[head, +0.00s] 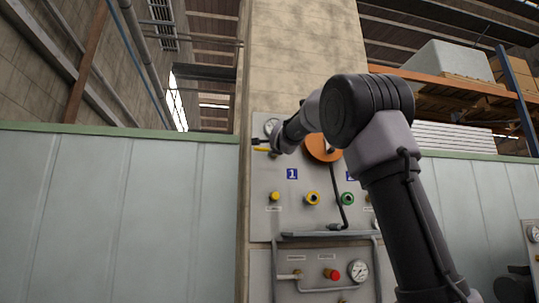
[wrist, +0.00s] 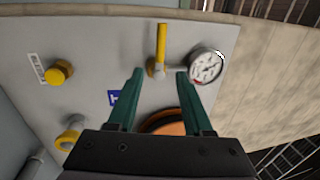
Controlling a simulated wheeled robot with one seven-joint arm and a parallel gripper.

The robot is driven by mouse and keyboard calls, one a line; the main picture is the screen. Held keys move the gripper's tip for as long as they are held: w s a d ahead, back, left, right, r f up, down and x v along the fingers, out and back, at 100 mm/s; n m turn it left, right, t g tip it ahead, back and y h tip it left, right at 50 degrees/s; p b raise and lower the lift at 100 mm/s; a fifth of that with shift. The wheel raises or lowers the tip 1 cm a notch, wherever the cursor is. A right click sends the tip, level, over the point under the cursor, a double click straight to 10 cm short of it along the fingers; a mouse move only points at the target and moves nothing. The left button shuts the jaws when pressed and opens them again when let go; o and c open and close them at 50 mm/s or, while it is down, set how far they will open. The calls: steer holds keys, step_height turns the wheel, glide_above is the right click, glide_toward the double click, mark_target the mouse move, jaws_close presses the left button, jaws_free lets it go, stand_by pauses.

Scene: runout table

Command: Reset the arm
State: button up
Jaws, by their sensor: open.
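My gripper (wrist: 160,73) shows in the wrist view with its two green fingers spread apart. It is open, with nothing clearly held. The yellow lever (wrist: 161,45) lies just beyond the fingertips, roughly in line with the gap; I cannot tell whether they touch. In the head view my arm reaches up and bends left toward the upper part of the grey panel (head: 264,220). My gripper's fingers are small and hard to make out there, close to the yellow lever (head: 262,150).
A gauge (wrist: 207,66) sits right of the lever. An orange disc (head: 319,148) is partly behind my arm. Yellow and green-ringed fittings, pipes, a red button (head: 332,274) and a lower gauge (head: 358,271) are below. A loaded shelf (head: 470,95) stands behind at right.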

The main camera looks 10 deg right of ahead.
steer(key=s+d+f+n+g+y, duration=0.1)
steer(key=s+d+f+n+g, duration=0.3)
steer(key=f, duration=0.6)
steer(key=s+d+f+m+g+y, duration=0.1)
steer(key=d+f+g+y, duration=0.1)
steer(key=d+f, duration=0.7)
steer(key=s+a+f+n+g, duration=0.2)
steer(key=s+f+n, duration=0.1)
steer(key=s+f, duration=0.5)
steer(key=s+a+f+n+g, duration=0.2)
steer(key=s+f, duration=0.6)
steer(key=s, duration=0.7)
steer(key=s+a+f+n+g+h, duration=0.1)
steer(key=s+a+f+n+g, duration=0.2)
steer(key=s+f+n, duration=0.3)
steer(key=s+a+f, duration=0.1)
steer(key=s+f, duration=0.1)
steer(key=s, duration=0.3)
steer(key=shift+s+a+f, duration=0.15)
steer(key=shift+s, duration=0.2)
